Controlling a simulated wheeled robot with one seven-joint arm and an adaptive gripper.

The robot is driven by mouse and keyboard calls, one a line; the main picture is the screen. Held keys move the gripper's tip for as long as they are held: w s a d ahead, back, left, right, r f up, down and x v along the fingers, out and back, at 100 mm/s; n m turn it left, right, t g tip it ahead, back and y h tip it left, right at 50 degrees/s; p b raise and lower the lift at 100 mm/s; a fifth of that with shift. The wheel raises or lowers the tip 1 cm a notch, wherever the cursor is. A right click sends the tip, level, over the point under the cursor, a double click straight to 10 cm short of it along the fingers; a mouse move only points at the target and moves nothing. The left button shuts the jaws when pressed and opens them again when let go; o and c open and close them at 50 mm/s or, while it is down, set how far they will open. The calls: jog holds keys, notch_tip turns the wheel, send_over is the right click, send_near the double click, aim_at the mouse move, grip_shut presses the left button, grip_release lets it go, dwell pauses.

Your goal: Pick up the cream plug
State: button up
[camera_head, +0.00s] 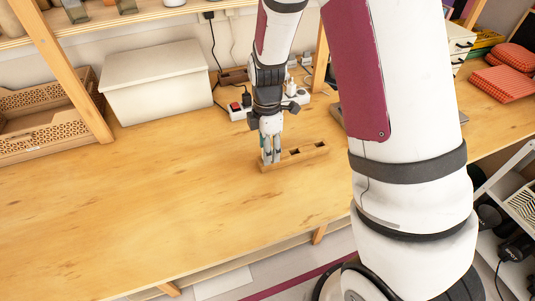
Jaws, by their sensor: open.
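My gripper (271,158) points down over the left end of a small wooden holder (305,154) on the table. Its fingers are open. The holder has dark slots in its top, and the fingers cover its left end. I cannot tell whether anything sits between the fingers. A white power strip (238,114) lies behind the gripper, partly hidden by my arm. A pale plug-like piece (290,88) stands on its right part. It is too small to tell whether this is the cream plug.
The wooden table (150,200) is clear at the front and left. A lidded white box (158,85) and wooden crates (40,120) stand at the back left. Red folded cloths (503,84) lie at the right. A shelf post (62,70) rises at the left.

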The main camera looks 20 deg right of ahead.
jog(key=shift+f, duration=0.9)
grip_shut()
jog(key=shift+r, duration=0.15)
